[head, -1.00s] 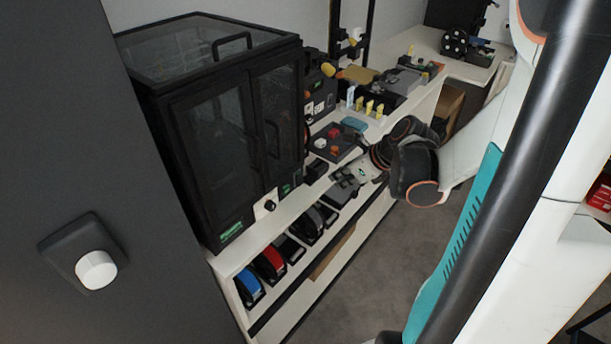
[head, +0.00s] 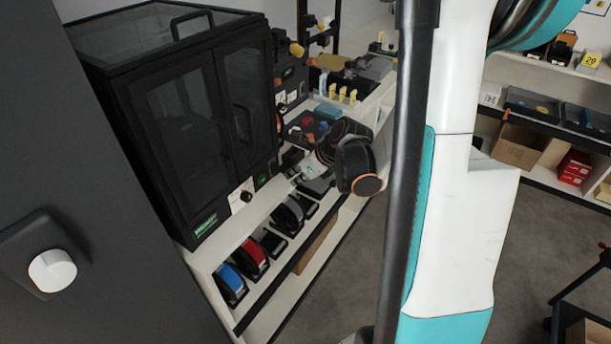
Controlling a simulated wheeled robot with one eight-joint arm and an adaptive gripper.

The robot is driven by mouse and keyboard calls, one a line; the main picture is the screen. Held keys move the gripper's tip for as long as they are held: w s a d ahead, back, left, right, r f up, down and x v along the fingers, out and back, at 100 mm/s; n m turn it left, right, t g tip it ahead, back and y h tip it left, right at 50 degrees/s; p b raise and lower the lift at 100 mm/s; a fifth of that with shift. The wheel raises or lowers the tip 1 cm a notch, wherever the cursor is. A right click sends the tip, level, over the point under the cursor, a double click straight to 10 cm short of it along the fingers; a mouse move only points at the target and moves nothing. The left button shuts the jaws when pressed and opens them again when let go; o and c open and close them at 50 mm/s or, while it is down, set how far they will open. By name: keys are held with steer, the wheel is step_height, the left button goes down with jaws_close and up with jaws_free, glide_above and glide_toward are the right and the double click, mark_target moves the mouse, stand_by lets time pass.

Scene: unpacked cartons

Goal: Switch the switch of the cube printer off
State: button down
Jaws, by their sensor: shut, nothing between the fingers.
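A large black cube-shaped cabinet with glass doors (head: 190,120), which looks like the cube printer, stands on the white bench at the left. On its lower front edge are a green label (head: 205,224), a white panel with a dark round knob (head: 246,196) and a small green-lit part (head: 262,181). I cannot tell which of these is the switch, or its position. My gripper (head: 294,174) is shut and empty, just right of the cabinet's front right corner. It appears apart from the cabinet. Its fingertips are small and hard to make out.
Spools, including a blue one (head: 230,284) and a red one (head: 252,257), stand on the shelf below. A smaller black machine (head: 290,85) and yellow-topped items are behind my gripper. A dark wall panel with a white knob (head: 52,271) is close at left.

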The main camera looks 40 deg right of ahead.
mark_target(274, 168)
steer(key=shift+w+a, duration=0.3)
steer(key=shift+w, duration=0.45)
steer(key=shift+w+a, duration=0.3)
steer(key=shift+w, duration=0.4)
steer(key=shift+w+a+f+b, duration=0.1)
steer(key=shift+w+f+b, duration=0.25)
steer(key=shift+b, duration=0.25)
steer(key=shift+r, duration=0.25)
steer(key=shift+r+p, duration=0.65)
steer(key=shift+r, duration=0.05)
steer(key=shift+s, duration=0.1)
